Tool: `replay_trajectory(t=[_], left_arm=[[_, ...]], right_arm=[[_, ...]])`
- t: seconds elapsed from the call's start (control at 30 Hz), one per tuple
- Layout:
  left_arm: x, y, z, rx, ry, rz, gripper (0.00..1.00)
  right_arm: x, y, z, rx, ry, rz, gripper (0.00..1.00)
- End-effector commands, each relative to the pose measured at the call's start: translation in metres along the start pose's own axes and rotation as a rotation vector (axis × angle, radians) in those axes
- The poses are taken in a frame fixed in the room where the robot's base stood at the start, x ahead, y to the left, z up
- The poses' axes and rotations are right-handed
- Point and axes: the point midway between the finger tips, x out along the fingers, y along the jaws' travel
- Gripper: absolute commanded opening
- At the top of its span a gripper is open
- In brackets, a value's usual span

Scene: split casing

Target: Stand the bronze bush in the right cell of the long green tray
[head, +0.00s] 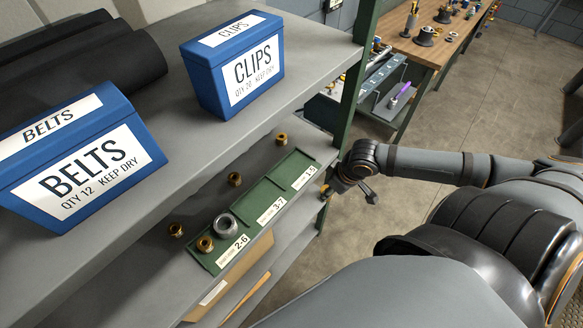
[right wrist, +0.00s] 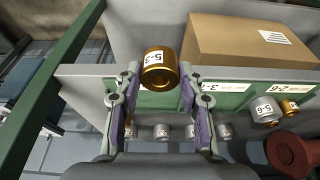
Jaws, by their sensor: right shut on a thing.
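My right gripper (right wrist: 158,92) is shut on a bronze bush (right wrist: 160,75), which sits between its two fingers and carries a small white label. In the head view my right gripper (head: 352,182) hangs just off the right end of the long green tray (head: 252,203); the held bush cannot be made out there. The tray's right cell (head: 294,165) and middle cell look empty. A silver ring-shaped part (head: 225,224) is in the left cell. A bronze bush (head: 205,243) is at the tray's left end; I cannot tell if it is inside. My left gripper is out of view.
Loose bronze bushes stand behind the tray, at the back (head: 281,139), middle (head: 234,179) and left (head: 176,230). A green shelf post (head: 352,100) rises by the tray's right end. The upper shelf overhangs, with blue clips (head: 232,65) and belts (head: 80,165) boxes.

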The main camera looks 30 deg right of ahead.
Motion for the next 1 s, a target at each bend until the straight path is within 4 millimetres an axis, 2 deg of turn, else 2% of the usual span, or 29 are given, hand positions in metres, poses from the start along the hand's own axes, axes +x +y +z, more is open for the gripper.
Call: replay_trajectory(t=[0.03, 0.2, 0.27, 0.4, 0.57, 0.8, 1.0], left_arm=[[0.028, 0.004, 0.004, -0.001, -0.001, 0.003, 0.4], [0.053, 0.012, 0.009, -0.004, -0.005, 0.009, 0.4], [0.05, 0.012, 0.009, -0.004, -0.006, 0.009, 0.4], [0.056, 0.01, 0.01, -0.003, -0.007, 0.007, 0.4], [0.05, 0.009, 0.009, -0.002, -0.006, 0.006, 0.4], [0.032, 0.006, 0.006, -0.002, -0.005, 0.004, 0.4], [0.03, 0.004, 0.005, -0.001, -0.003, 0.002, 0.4]], right_arm=[[0.017, -0.001, -0.009, 0.002, 0.015, -0.004, 0.0], [0.02, -0.003, -0.037, 0.004, 0.017, -0.009, 0.0], [0.017, -0.001, -0.046, 0.007, 0.016, -0.006, 0.0], [0.022, -0.004, -0.064, 0.004, 0.013, -0.013, 0.0], [0.026, -0.004, -0.092, 0.003, 0.01, -0.013, 0.0], [0.04, -0.002, -0.145, 0.001, 0.004, -0.008, 0.0], [0.049, -0.001, -0.159, -0.002, 0.002, -0.002, 0.0]])
